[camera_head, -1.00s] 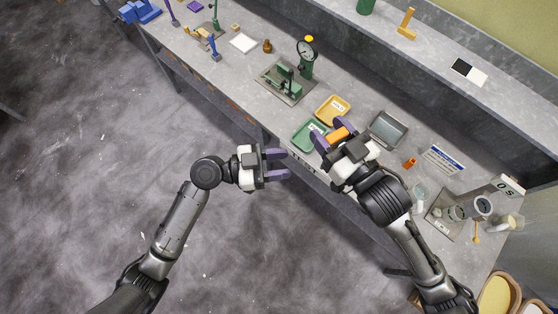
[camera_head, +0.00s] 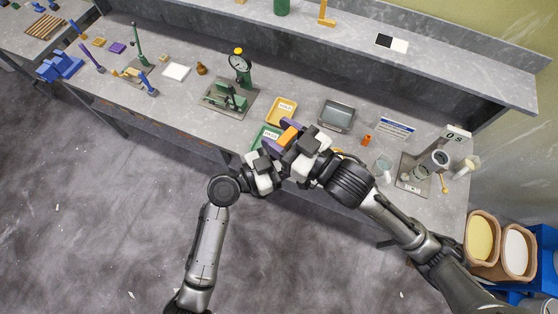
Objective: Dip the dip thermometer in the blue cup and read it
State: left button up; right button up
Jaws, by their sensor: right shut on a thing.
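My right gripper (camera_head: 283,137) is shut on an orange block-like thing (camera_head: 288,134), held over the near edge of the bench by the green tray. I cannot tell whether this is the dip thermometer. My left gripper (camera_head: 268,160) is close beside the right one, just below and left of it, and its fingers are largely hidden. I cannot pick out a blue cup.
A green tray (camera_head: 258,138), a yellow tray (camera_head: 281,111) and a grey tray (camera_head: 336,116) lie near the grippers. A small orange thing (camera_head: 367,140) is right of them. A green dial press (camera_head: 238,93) stands left. A raised shelf (camera_head: 450,70) runs behind.

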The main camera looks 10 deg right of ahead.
pick_arm(q)
jog(key=shift+d, duration=0.1)
grip_shut()
dwell(0.4)
pick_arm(e)
jog(key=o, duration=1)
